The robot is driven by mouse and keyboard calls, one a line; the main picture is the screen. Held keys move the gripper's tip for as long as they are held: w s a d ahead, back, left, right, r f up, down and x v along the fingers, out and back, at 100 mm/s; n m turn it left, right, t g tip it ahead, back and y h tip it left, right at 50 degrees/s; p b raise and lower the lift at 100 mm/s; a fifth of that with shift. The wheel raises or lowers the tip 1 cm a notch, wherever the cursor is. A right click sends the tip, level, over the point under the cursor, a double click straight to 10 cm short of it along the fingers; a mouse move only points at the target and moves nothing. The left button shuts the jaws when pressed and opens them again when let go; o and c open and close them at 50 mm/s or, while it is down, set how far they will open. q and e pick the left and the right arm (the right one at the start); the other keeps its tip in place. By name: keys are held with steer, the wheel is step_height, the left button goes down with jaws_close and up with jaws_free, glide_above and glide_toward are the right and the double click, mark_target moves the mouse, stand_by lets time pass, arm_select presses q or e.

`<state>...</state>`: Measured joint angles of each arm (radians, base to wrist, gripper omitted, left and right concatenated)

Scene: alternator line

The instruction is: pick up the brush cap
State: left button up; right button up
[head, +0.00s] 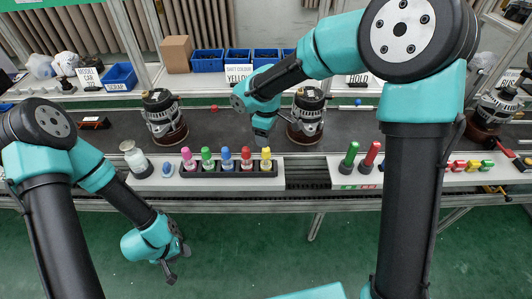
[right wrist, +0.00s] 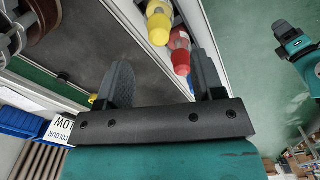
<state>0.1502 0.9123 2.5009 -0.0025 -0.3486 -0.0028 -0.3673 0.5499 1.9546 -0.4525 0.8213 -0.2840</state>
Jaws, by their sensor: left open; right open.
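Several bottles with coloured caps stand upright in a black rack; I take these caps to be the brush caps. The yellow cap (head: 266,154) is at the rack's right end, beside the red cap (head: 246,154). In the right wrist view the yellow cap (right wrist: 159,30) and red cap (right wrist: 179,58) show just beyond the fingertips. My right gripper (head: 262,137) is open and empty, above and behind the yellow cap. It also shows in the right wrist view (right wrist: 165,72). My left gripper (head: 172,270) is open and empty, low in front of the bench.
The rack (head: 215,173) sits on a white ledge before the dark conveyor. Alternators (head: 162,117) (head: 307,116) stand on the conveyor, one close by my right gripper. A sign (head: 239,72) reads yellow. A glass jar (head: 134,157) and green and red upright handles (head: 371,154) flank the rack.

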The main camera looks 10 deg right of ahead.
steer(key=shift+f, duration=0.95)
steer(key=shift+w+f, duration=0.15)
steer(key=shift+f, duration=2.45)
steer(key=c, duration=1)
steer(key=shift+r, duration=0.1)
step_height(320, 180, up, 10)
steer(key=shift+f, duration=0.1)
